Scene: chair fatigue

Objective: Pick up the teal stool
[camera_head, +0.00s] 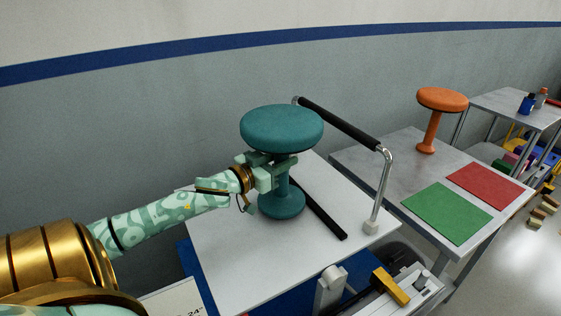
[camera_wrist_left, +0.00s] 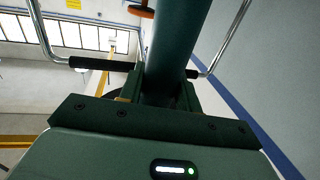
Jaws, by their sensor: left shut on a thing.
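The teal stool (camera_head: 281,129) has a round padded seat, a narrow stem and a round base. It stands upright in the head view over the white platform; I cannot tell whether its base touches the surface. My left gripper (camera_head: 280,172) reaches in from the left and is shut on the stem just below the seat. In the left wrist view the teal stem (camera_wrist_left: 172,45) rises between the fingers of my left gripper (camera_wrist_left: 165,85). The far side of the stem is hidden. My right gripper is in neither view.
A metal frame with a black padded bar (camera_head: 338,122) stands right behind the stool, and a black strip (camera_head: 320,210) lies beside it. On the grey table to the right are an orange stool (camera_head: 430,125), a green mat (camera_head: 446,212) and a red mat (camera_head: 484,186).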

